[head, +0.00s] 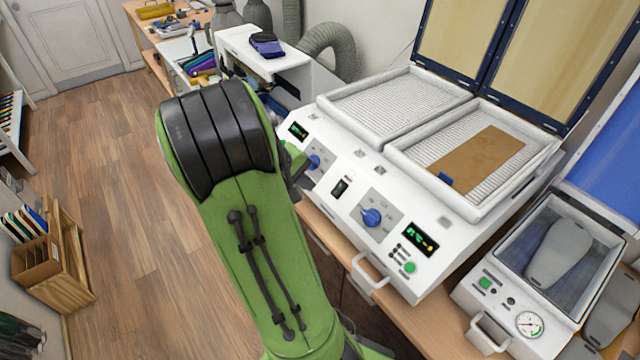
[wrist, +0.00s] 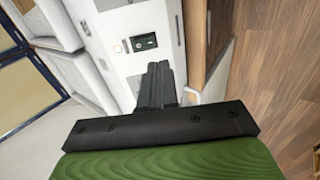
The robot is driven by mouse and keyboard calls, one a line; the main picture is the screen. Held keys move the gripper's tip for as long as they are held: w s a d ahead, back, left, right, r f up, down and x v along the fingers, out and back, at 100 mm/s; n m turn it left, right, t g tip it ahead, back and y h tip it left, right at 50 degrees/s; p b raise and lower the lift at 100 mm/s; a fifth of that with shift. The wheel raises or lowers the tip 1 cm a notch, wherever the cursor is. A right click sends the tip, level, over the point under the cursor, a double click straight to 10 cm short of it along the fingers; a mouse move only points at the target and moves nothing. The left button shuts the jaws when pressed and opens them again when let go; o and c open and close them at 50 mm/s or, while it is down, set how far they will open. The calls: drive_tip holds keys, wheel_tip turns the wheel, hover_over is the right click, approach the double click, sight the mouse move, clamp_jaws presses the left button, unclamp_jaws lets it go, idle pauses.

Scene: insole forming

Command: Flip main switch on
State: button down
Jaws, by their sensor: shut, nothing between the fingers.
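The main switch looks to be the black rocker (head: 340,188) in the middle of the white heating machine's front panel (head: 330,215). In the wrist view a black switch (wrist: 145,41) sits on the white panel, just beyond my fingertips. I cannot tell its position from its face. My gripper (wrist: 159,66) is shut and empty, its fingers pointing at the panel just below the switch in that picture. A gap or contact with the panel cannot be made out. In the head view my green arm hides most of the gripper.
The panel also has blue knobs (head: 372,217), lit displays (head: 421,240) and a handle (head: 370,271). A brown sheet (head: 478,160) lies on the right tray. A vacuum press (head: 530,290) with a gauge stands at the right. The wooden floor (head: 130,200) at left is clear.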

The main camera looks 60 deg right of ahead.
drive_tip(key=v, duration=0.4)
drive_tip(key=shift+w+a+f, duration=0.1)
drive_tip(key=shift+w+a, duration=0.25)
drive_tip(key=shift+w, duration=0.05)
